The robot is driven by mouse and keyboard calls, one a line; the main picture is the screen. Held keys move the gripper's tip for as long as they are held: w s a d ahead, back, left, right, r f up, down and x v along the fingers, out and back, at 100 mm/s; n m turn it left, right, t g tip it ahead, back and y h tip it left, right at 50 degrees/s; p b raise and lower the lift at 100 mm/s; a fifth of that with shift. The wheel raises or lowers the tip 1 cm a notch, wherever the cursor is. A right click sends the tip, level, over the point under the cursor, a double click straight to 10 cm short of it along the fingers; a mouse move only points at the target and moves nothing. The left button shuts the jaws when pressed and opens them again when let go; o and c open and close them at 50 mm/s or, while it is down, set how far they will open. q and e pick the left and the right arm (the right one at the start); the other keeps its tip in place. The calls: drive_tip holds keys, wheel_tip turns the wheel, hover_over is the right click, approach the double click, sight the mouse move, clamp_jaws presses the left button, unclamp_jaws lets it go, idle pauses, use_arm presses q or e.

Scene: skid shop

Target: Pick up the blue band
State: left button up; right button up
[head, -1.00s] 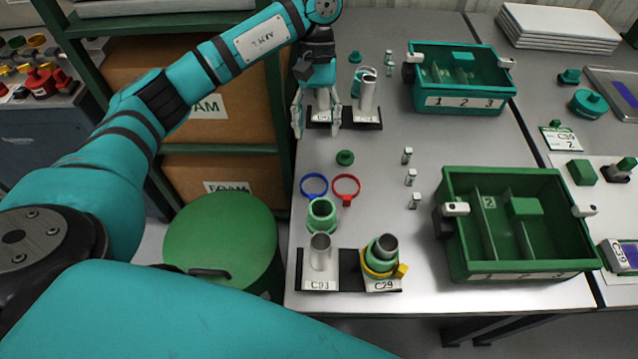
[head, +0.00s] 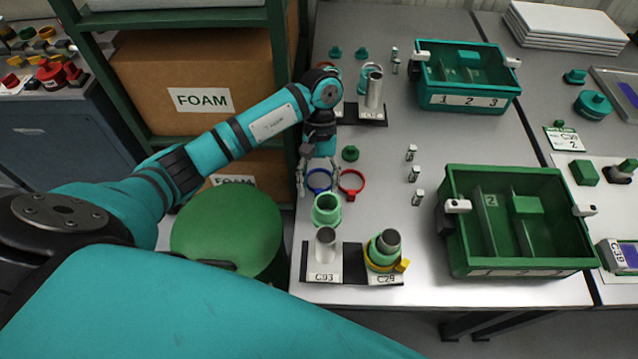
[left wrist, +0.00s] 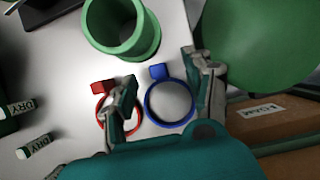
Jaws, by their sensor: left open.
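The blue band (head: 319,189) is a ring with a small tab, lying on the grey table near its left edge. In the left wrist view the blue band (left wrist: 168,117) lies between my open fingers, its tab toward the green sleeve. My left gripper (head: 319,185) is over the band with its fingers apart, one on each side; it also shows in the left wrist view (left wrist: 161,95). One finger overlaps the red band (left wrist: 100,108) in that view. I cannot tell the exact height of the fingertips. My right gripper is not in view.
The red band (head: 351,192) lies right beside the blue one. A green sleeve (head: 326,212) stands just in front, with stands C93 (head: 321,277) and C29 (head: 380,277) nearer. A green knob (head: 350,153) is behind. A green bin (head: 455,262) stands to the right.

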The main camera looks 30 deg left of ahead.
use_arm(q)
drive_tip(key=shift+s+d+f, duration=0.1)
drive_tip(key=shift+f, duration=0.2)
drive_tip(key=c, duration=1)
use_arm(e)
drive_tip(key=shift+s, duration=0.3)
